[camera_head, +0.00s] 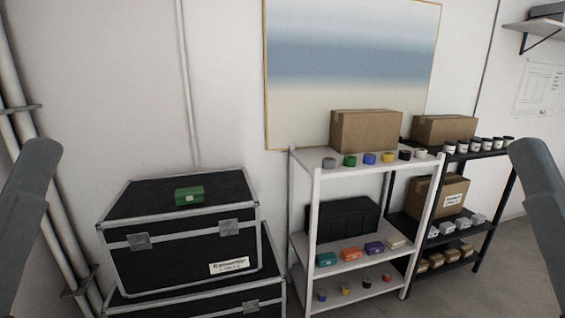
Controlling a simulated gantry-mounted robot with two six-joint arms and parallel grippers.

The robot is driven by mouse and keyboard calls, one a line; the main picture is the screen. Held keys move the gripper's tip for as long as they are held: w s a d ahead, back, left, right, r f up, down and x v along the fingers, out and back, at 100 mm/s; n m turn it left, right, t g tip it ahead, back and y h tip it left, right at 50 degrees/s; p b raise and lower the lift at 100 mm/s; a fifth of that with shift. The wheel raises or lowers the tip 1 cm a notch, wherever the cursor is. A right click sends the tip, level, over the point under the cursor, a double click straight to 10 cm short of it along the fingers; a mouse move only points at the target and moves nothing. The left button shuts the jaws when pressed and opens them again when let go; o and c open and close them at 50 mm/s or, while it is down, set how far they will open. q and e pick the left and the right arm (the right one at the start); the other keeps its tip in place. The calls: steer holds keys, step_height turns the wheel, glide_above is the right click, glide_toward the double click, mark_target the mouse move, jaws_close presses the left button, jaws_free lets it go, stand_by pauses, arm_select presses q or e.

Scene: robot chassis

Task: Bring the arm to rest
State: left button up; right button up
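My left arm shows as a grey link at the left edge of the head view, and my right arm as a grey link at the right edge. Both links are raised and cut off by the picture's edges. Neither gripper is in view, so what they hold cannot be seen.
Pipes (62,235) run up the left wall.

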arm_select(q)
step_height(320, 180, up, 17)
steer(key=p, duration=1.3)
steer(key=shift+p, duration=0.3)
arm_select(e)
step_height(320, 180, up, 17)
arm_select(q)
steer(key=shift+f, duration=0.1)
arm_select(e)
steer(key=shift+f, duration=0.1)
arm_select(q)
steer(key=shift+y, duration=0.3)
